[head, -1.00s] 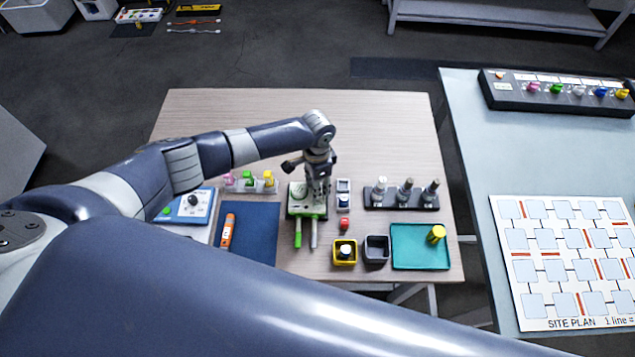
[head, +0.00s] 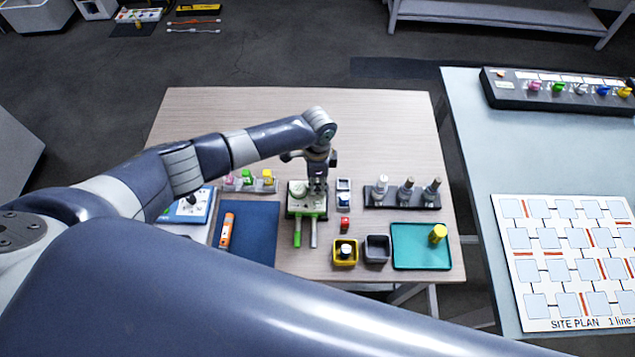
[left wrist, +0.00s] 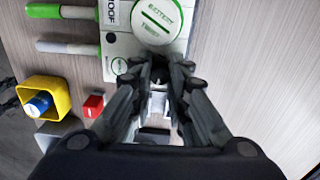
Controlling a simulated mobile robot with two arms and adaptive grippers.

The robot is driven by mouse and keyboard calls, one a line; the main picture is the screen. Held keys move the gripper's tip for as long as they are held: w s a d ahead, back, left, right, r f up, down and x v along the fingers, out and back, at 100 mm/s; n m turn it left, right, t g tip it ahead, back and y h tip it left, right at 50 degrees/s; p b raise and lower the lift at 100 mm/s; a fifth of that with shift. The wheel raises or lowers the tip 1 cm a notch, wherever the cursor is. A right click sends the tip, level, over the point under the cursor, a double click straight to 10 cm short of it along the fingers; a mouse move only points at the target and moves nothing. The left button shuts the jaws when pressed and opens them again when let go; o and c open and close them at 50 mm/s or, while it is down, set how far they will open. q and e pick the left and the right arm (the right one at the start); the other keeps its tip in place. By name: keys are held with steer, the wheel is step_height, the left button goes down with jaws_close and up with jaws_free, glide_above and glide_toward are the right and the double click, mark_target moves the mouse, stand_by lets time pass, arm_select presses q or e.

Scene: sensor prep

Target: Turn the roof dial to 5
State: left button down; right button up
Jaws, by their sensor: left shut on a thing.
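The white and green roof unit (head: 294,213) stands near the middle of the wooden table, with a green and a pale handle toward the front edge. In the left wrist view its "ROOF" label (left wrist: 114,14) and round lettered cap (left wrist: 158,20) show. My left gripper (head: 318,188) points down over the unit's right part. In the left wrist view my left gripper (left wrist: 160,82) is shut on a small part of the unit, apparently the roof dial. The fingers hide most of that part, and I cannot read its setting. My right gripper is not in view.
Close by are a small red block (head: 344,223), a yellow cup (head: 344,251), a dark cup (head: 376,249), a teal tray (head: 415,262) and a black rack (head: 377,201) with pegs. A blue mat (head: 256,232) lies left. The table's far half is clear.

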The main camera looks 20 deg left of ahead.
mark_target(318, 184)
arm_select(q)
steer(key=shift+m, duration=1)
steer(key=c, duration=1.5)
jaws_free()
step_height(318, 184, up, 12)
steer(key=shift+w+r, duration=0.1)
steer(key=shift+w, duration=0.05)
steer(key=shift+a, duration=0.1)
